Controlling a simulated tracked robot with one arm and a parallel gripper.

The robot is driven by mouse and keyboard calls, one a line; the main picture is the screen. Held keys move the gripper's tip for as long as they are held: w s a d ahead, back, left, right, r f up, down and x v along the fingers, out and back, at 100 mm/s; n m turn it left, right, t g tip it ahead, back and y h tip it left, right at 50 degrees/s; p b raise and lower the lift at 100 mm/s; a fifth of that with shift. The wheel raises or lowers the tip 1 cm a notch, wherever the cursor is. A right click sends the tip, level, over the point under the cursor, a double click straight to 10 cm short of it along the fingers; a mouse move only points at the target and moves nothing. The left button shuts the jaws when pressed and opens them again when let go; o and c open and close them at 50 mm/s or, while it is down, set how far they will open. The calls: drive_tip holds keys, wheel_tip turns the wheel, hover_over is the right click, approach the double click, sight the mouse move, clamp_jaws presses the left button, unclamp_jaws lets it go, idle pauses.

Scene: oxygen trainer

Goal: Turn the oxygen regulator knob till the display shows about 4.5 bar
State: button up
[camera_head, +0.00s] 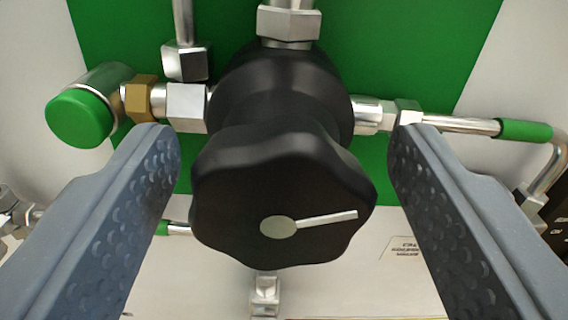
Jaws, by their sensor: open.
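The black oxygen regulator knob (285,185) fills the middle of the view. It has a lobed rim, and a pale round mark with a light pointer line on its face points to the right and slightly up. The black regulator body (280,82) is behind it. My gripper (279,150) is open, with one grey-blue dimpled finger on each side of the knob. A gap shows between the knob and each finger, a little wider on the right. No pressure display can be seen in this view.
Metal fittings and pipes join the regulator at the left, top, right and below. A green-capped fitting (80,118) sticks out at the left, near the left finger. A pipe with a green sleeve (524,130) runs at the right. The green and white panel (420,50) is behind.

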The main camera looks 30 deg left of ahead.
drive_tip(key=c, duration=1)
drive_tip(key=shift+o, duration=0.2)
drive_tip(key=shift+m+b, duration=0.3)
drive_tip(key=shift+b, duration=0.1)
drive_tip(key=m+b, duration=0.2)
drive_tip(key=shift+m+b, duration=0.3)
drive_tip(key=shift+b, duration=0.05)
drive_tip(key=m+b, duration=0.2)
drive_tip(key=m, duration=0.1)
drive_tip(key=shift+d+m+b, duration=0.15)
drive_tip(key=shift+m+b, duration=0.15)
drive_tip(key=shift+m, duration=0.1)
drive_tip(key=m+b, duration=0.1)
drive_tip(key=m, duration=0.1)
drive_tip(key=shift+w+m, duration=0.1)
drive_tip(key=shift+m, duration=0.2)
drive_tip(key=m+b, duration=0.1)
drive_tip(key=m, duration=0.3)
drive_tip(key=shift+d+m+b, duration=0.1)
drive_tip(key=shift+m+b, duration=0.2)
drive_tip(key=shift+b, duration=0.05)
drive_tip(key=m, duration=0.2)
drive_tip(key=m+b, duration=0.1)
drive_tip(key=m, duration=0.3)
drive_tip(key=shift+f, duration=0.3)
drive_tip(key=shift+m, duration=0.3)
